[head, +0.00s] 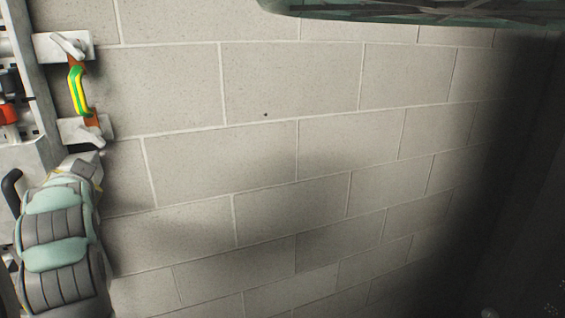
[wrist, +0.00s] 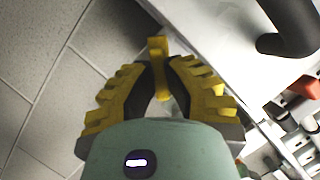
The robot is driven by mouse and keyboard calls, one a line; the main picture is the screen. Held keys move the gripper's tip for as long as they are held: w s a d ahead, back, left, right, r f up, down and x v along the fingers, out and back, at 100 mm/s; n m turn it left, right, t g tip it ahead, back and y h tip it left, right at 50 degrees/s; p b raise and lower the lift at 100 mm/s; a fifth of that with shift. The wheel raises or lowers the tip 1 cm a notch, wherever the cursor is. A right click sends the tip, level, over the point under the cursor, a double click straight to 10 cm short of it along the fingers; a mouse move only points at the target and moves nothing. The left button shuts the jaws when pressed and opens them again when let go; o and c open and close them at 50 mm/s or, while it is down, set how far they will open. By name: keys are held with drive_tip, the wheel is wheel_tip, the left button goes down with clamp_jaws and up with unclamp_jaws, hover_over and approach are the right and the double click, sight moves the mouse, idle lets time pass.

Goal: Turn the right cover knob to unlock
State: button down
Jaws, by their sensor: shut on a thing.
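A yellow knob (wrist: 157,47) with a narrow upright grip stands at the edge of a pale cover (wrist: 215,35) in the wrist view. My gripper (wrist: 160,66) has its yellow and black fingers closed on this knob, one on each side. The knob's base is partly hidden by the fingers. In the head view my gripper (head: 88,162) is at the lower left, against the panel's right side. The knob cannot be made out there, and its exact turn angle is hard to tell.
A black curved handle (wrist: 293,28) sits to the right of the knob; it also shows in the head view (head: 12,190). Above my gripper are a green-yellow cable (head: 77,90) and white brackets (head: 62,46). A block wall (head: 290,140) fills the middle, with free room before it.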

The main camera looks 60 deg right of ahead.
drive_tip(key=shift+f+n+g, duration=0.1)
drive_tip(key=shift+n+g, duration=0.4)
drive_tip(key=shift+n, duration=0.2)
idle(0.3)
drive_tip(key=shift+w+a+n+h+p, duration=0.1)
drive_tip(key=shift+a+n+h+p, duration=0.05)
drive_tip(key=shift+n+h+p, duration=0.25)
drive_tip(key=shift+n+g+h, duration=0.6)
drive_tip(key=shift+n+g, duration=0.1)
drive_tip(key=shift+n, duration=0.4)
idle(1.2)
drive_tip(key=c, duration=1)
unclamp_jaws()
